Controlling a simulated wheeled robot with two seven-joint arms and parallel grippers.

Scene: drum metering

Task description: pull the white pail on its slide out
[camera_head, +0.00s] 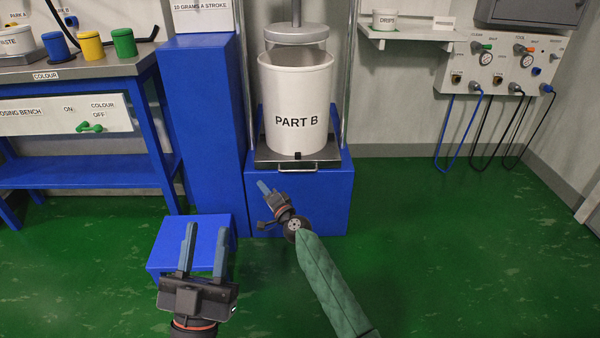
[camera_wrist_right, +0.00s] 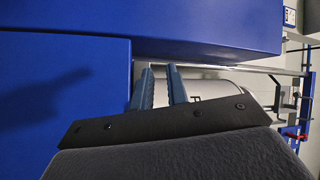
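The white pail (camera_head: 297,85), marked PART B, stands upright on a metal slide plate (camera_head: 327,157) on a blue base. A light bar handle (camera_head: 298,171) is on the plate's front edge. A round grey follower plate hangs at the pail's mouth. My right gripper (camera_head: 266,187) is in front of the blue base, below and left of the handle, apart from it. In the right wrist view its fingers (camera_wrist_right: 160,72) are open with a narrow empty gap, and part of the pail (camera_wrist_right: 205,90) shows beyond them. My left gripper (camera_head: 205,228) is open and empty over the low blue step.
The low blue step (camera_head: 165,247) is at the front left. A tall blue cabinet (camera_head: 200,120) stands left of the pail, and a bench (camera_head: 70,68) with coloured pots is further left. Hoses hang from a wall panel (camera_head: 500,70) at right. Green floor (camera_head: 430,240) is clear at right.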

